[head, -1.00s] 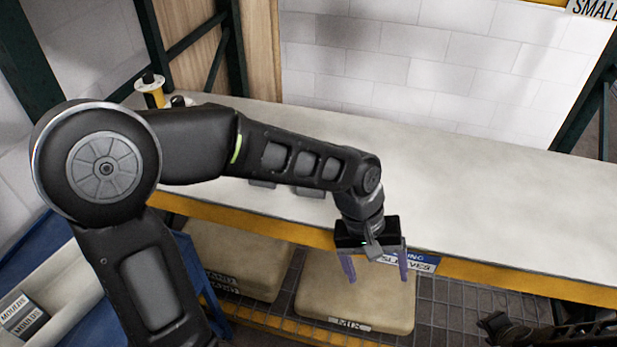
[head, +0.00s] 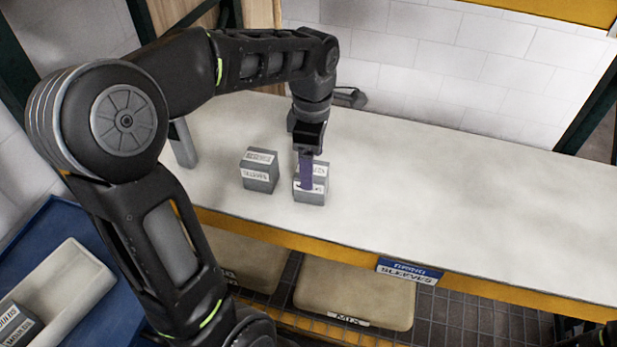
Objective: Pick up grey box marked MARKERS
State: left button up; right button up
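Two grey boxes with white labels stand on the pale worktop. One grey box (head: 260,178) is left of my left gripper. The other grey box (head: 310,196) is under the gripper. The label lettering is too small to read surely, so I cannot tell which says MARKERS. My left gripper (head: 307,184) points down, its purple finger overlapping the right box's label. I see it edge-on, so its opening is hidden, and I cannot tell whether it touches the box.
A grey object (head: 184,145) is partly hidden behind my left arm. The worktop (head: 470,210) is clear to the right. Lidded bins, one labelled MIX (head: 350,295), sit below it. A blue surface (head: 60,240) with a pale tray (head: 70,283) is at lower left.

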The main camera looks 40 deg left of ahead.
aim_at(317, 197)
pick_arm(q)
jog(key=shift+a, duration=0.1)
jog(key=shift+w, duration=0.15)
jog(key=shift+f, duration=0.35)
notch_tip(317, 197, down, 2)
jog(key=shift+f, duration=0.1)
jog(key=shift+f+p, duration=0.15)
jog(key=shift+p, duration=0.2)
jog(key=shift+f+p, duration=0.6)
jog(key=shift+f, duration=1.75)
